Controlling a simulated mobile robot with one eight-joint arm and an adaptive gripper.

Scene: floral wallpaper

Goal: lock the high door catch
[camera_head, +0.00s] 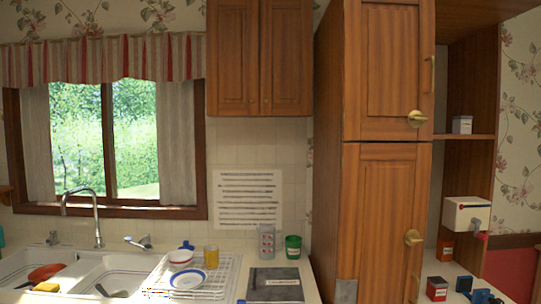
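The high door catch (416,118) is a brass turn-piece near the lower right corner of the upper door (388,70) of a tall wooden cabinet. Its short lever appears to point right, roughly level. The upper door looks closed flush. A second brass catch (413,237) sits lower, near the right edge of the lower door (375,200), with its lever tilted slightly down to the right. The lower door also looks closed. My gripper is not in view, and nothing touches either catch.
Open shelves right of the cabinet hold a small white box (462,125) and a white wall-mounted device (466,215) with a crank. Small boxes (437,288) stand on the lower right counter. A sink (90,275) and dish rack (205,280) are left. The space before the doors looks clear.

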